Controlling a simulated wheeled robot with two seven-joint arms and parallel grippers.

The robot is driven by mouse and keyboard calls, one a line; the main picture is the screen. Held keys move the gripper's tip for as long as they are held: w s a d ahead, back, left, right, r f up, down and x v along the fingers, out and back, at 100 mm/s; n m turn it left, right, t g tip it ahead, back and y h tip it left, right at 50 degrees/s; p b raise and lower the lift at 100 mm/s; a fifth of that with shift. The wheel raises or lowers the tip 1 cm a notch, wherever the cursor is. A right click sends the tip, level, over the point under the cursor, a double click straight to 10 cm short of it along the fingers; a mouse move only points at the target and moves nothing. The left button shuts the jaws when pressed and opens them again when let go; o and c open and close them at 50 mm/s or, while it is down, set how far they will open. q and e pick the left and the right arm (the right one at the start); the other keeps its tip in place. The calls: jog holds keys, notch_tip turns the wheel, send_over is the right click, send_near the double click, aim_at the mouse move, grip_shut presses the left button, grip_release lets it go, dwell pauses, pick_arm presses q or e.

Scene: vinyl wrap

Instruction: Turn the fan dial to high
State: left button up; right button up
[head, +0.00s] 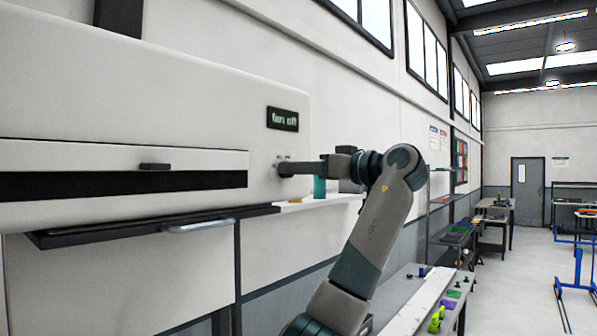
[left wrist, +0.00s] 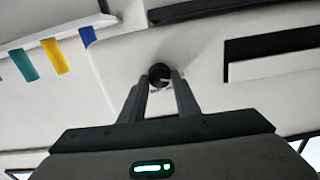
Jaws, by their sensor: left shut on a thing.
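The fan dial (left wrist: 159,75) is a small round dark knob on the white front of the large machine (head: 180,95). In the left wrist view it sits between the tips of my left gripper (left wrist: 160,84), with a thin light mark near its lower edge. In the head view my left gripper (head: 284,168) reaches in from the right and is shut on the dial, which its fingers mostly hide. A small black display (head: 283,119) above the dial shows green text that seems to read "fan off". My right gripper is out of view.
A dark tray with a metal handle (head: 198,226) juts out below the machine. A wall shelf (head: 318,201) is behind my gripper. A table (head: 415,305) with small coloured items stands at lower right. Open floor (head: 515,295) lies further right.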

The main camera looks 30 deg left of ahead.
pick_arm(q)
jog(key=shift+w+f+m+b, duration=0.15)
jog(key=shift+m+b, duration=3.55)
jog(key=shift+m, duration=3.65)
jog(key=shift+s+f+m+b, duration=0.15)
jog(key=shift+m+b, duration=3.55)
jog(key=shift+m, duration=3.65)
jog(key=shift+w, duration=0.1)
jog(key=o, duration=1)
jog(key=shift+d, duration=0.1)
